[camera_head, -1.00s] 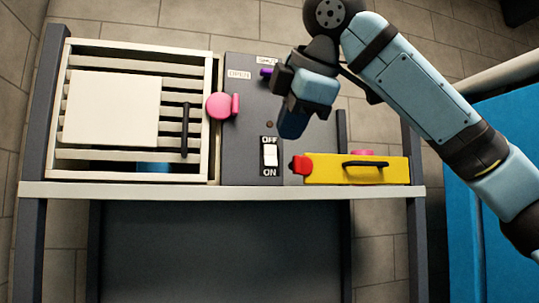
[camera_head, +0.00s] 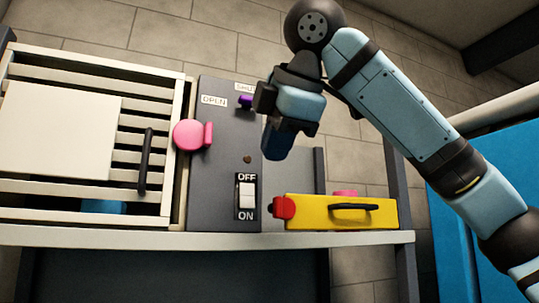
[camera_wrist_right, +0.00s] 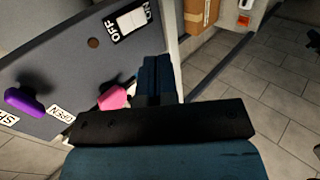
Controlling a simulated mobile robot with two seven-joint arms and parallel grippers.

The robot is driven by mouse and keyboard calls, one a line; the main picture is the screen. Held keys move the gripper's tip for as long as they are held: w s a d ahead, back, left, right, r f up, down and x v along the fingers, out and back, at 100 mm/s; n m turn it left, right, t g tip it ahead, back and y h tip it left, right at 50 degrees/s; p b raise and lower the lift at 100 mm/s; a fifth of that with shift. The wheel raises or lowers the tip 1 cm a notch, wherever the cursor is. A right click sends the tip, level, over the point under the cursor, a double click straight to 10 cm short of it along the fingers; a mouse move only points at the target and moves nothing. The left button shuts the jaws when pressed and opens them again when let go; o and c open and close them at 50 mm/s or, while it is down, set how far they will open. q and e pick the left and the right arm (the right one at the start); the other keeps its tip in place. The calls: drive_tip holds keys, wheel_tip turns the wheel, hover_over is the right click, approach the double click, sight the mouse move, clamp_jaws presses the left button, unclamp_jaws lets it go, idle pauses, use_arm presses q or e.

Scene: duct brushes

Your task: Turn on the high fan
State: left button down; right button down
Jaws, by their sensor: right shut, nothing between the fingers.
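A grey control panel (camera_head: 215,170) carries a white rocker switch (camera_head: 246,195) on a black plate with OFF above and ON below. I cannot tell for sure which way the rocker is pressed. The switch also shows at the top of the right wrist view (camera_wrist_right: 130,19). A purple knob (camera_head: 244,102) sits near the SHUT label, and a pink knob (camera_head: 190,135) sits at the panel's left edge by OPEN. My right gripper (camera_head: 276,150) is shut and empty, above and right of the switch, apart from it. No fan is recognisable. My left gripper is out of view.
A slatted white frame (camera_head: 60,70) with a pale plate and a black handle stands left of the panel. A yellow box (camera_head: 305,213) with a red end and dark handle lies to the right. A blue surface (camera_head: 490,150) is at far right.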

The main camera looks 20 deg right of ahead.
sight(249, 208)
drive_tip(key=p+x, duration=0.1)
drive_tip(key=x, duration=0.2)
drive_tip(key=w+r+p+x, duration=0.1)
drive_tip(key=x, duration=0.3)
drive_tip(key=p+x, duration=0.1)
drive_tip(key=x, duration=0.2)
drive_tip(key=shift+w+r, duration=0.1)
drive_tip(key=shift+w, duration=0.65)
